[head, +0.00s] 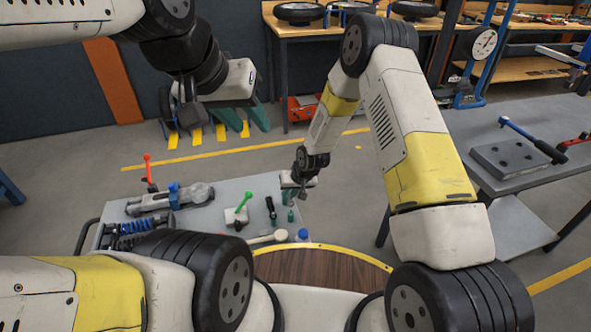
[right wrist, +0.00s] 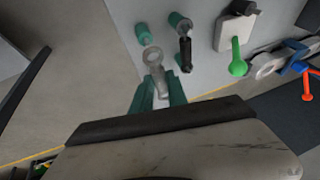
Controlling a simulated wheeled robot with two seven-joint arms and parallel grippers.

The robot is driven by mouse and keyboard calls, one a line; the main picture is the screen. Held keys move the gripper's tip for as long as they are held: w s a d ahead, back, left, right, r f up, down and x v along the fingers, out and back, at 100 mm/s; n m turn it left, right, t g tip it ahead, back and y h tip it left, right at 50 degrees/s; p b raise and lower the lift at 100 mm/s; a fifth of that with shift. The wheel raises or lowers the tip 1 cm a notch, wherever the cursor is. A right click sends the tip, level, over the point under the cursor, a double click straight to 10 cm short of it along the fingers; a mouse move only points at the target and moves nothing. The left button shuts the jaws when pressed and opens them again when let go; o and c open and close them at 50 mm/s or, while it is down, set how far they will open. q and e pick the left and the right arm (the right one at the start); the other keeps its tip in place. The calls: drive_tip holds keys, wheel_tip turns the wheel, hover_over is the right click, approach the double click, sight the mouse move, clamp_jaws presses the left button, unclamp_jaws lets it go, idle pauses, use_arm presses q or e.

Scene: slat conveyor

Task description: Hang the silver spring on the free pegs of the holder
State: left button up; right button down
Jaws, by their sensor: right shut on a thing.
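My right gripper (right wrist: 160,92), with teal fingers, is shut on the silver spring (right wrist: 153,58). The spring's round eye end points away from the fingers, and its lower part is hidden between them. In the head view my right gripper (head: 299,190) is over the right end of the grey bench. A bare teal peg (right wrist: 144,34) stands just beyond the spring's eye; I see a gap between them but cannot judge height. Beside it, a black spring (right wrist: 186,50) lies along other teal pegs of the holder. My left gripper (head: 248,120) is open and empty, well away beyond the bench.
The grey bench (head: 216,219) carries a block with a green lever (head: 243,203), a silver clamp-like part (head: 170,198), a blue coil part (head: 128,232) and a red lever (head: 148,172). A brown round tabletop (head: 325,270) is nearer me. Another workbench (head: 535,115) stands at right.

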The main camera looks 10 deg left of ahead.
drive_tip(key=shift+f, duration=2.25)
drive_tip(key=c, duration=1.2)
unclamp_jaws()
drive_tip(key=shift+c, duration=0.2)
drive_tip(key=shift+r, duration=0.1)
drive_tip(key=v, duration=0.7)
drive_tip(key=shift+r, duration=0.3)
drive_tip(key=shift+d, duration=0.15)
